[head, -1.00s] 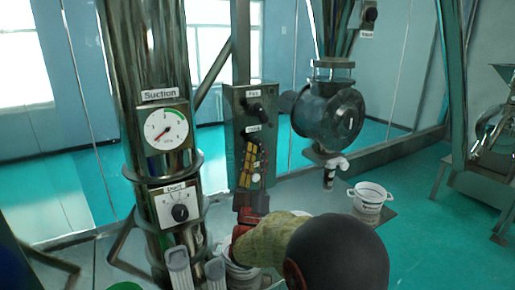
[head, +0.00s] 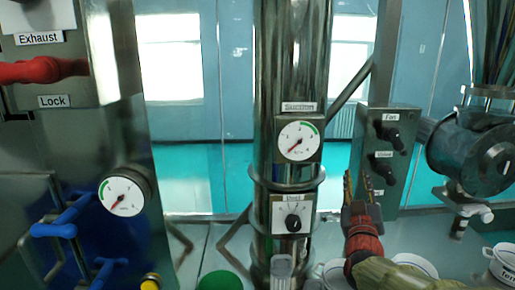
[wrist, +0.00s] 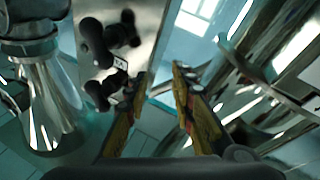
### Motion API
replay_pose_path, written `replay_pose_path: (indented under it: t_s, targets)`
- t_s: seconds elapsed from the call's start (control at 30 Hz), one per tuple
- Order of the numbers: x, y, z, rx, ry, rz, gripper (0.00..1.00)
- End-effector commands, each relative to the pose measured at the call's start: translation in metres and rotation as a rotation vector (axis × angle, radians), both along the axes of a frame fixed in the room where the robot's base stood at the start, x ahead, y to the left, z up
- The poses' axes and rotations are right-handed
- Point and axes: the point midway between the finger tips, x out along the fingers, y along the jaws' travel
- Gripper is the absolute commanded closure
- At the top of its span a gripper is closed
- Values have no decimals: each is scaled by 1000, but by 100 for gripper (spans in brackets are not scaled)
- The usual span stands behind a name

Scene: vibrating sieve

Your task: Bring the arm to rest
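My gripper (head: 362,183) points up in the head view, in front of the lower part of the grey control box and right of the steel column. Its two yellow-and-dark fingers stand apart with nothing between them. In the wrist view my gripper (wrist: 159,78) also shows open and empty, with blue wall behind the gap. My forearm reaches in from the lower right of the head view.
The control box (head: 385,125) with Fan and Valve knobs is close behind my gripper. The steel column (head: 285,60) carries a Suction gauge (head: 299,141) and a Duct dial (head: 293,218). White buckets (head: 503,262) stand lower right. Red and blue handles are at left.

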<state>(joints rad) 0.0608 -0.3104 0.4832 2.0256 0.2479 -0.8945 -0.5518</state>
Motion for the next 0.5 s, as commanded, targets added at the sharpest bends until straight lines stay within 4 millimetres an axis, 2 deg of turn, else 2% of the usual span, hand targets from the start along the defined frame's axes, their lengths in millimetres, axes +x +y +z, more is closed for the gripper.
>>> replay_pose_path:
  t_s: [0.17, 0.27, 0.37, 0.5]
  targets:
    - [-31, 35, -27, 126, 235, 122, 75]
    - [-59, 52, -51, 192, 380, 168, 75]
    - [-95, 67, -76, 255, 527, 198, 75]
    - [-157, 83, -112, 335, 736, 209, 75]
